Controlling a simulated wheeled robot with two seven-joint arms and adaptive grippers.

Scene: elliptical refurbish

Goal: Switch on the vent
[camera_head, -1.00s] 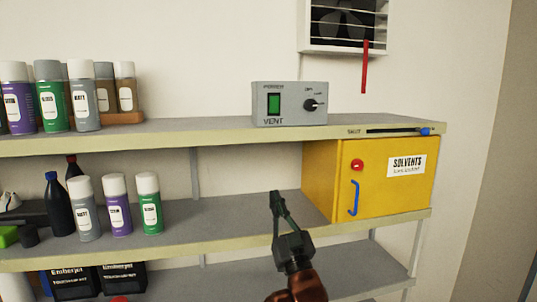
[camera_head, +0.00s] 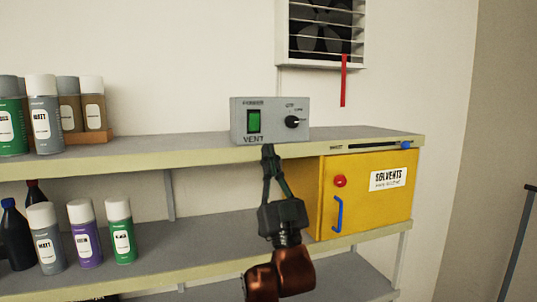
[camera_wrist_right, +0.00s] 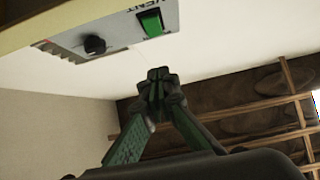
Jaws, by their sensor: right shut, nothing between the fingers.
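The vent control box (camera_head: 269,120) is grey and stands on the top shelf. It has a green power switch (camera_head: 254,121) on its left and a black knob (camera_head: 292,122) on its right. The box also shows upside down in the right wrist view, with the green switch (camera_wrist_right: 151,23) and the knob (camera_wrist_right: 95,45). My right gripper (camera_head: 268,149) is shut and empty. Its tips are just below the box in the head view, in front of the shelf edge, and appear apart from the switch in the right wrist view (camera_wrist_right: 157,75). My left gripper is not in view.
The top shelf's front edge (camera_head: 180,156) runs below the box. A yellow solvents cabinet (camera_head: 366,190) stands right of my right arm. Spray cans (camera_head: 122,231) stand on both shelves at the left. A fan vent (camera_head: 321,32) with a red strip (camera_head: 344,80) is on the wall.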

